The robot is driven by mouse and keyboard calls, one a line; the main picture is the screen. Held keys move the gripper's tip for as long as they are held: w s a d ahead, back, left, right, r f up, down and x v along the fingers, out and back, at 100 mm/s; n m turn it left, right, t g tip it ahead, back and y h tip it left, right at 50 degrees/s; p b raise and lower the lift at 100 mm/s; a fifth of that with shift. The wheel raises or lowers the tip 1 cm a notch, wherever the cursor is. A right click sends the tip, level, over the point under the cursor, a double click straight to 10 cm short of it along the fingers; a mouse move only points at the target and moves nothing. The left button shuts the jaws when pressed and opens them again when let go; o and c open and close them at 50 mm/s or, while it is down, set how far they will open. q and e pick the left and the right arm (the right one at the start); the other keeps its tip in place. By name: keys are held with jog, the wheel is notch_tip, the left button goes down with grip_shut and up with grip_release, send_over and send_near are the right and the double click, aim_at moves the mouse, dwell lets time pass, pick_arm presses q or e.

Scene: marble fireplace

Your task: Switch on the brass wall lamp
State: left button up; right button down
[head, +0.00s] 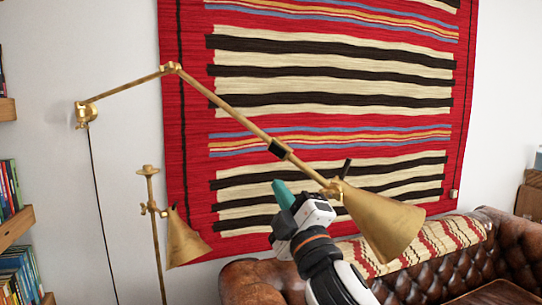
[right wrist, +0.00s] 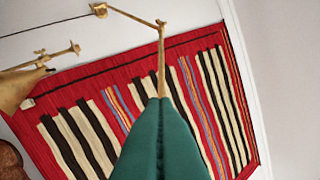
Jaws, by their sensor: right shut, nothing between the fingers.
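The brass wall lamp has a wall mount (head: 86,112), a jointed arm (head: 228,108) and a cone shade (head: 380,220) at its lower right end. A black piece (head: 278,148) sits on the arm, and a small dark stub (head: 346,168) stands near the shade joint. I cannot tell whether either is a switch. My right gripper (head: 283,193) is shut and empty, its green fingers just below the arm in the head view. In the right wrist view, the closed fingers (right wrist: 159,102) overlap the lamp arm (right wrist: 162,65); contact cannot be told. My left gripper is out of view.
A brass floor lamp (head: 183,240) stands at the left, also in the right wrist view (right wrist: 15,90). A striped red rug (head: 185,120) hangs on the wall. A brown leather sofa (head: 500,230) stands below. Bookshelves (head: 15,230) line the left edge.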

jog(key=w+d+f+p+x, duration=0.1)
jog(key=p+x, duration=0.4)
jog(key=x, duration=0.7)
jog(key=shift+w+d+r, duration=0.2)
jog(key=shift+w+d, duration=0.15)
jog(key=shift+d, duration=0.25)
jog(key=s+d+f+b, duration=0.1)
jog(key=s+f+b, duration=0.1)
jog(key=s, duration=0.3)
jog(key=s+d+f+h+b, duration=0.1)
jog(key=s+f, duration=0.1)
jog(key=s, duration=0.3)
jog(key=shift+d+f+m+b, duration=0.35)
jog(key=shift+d+f+m, duration=0.05)
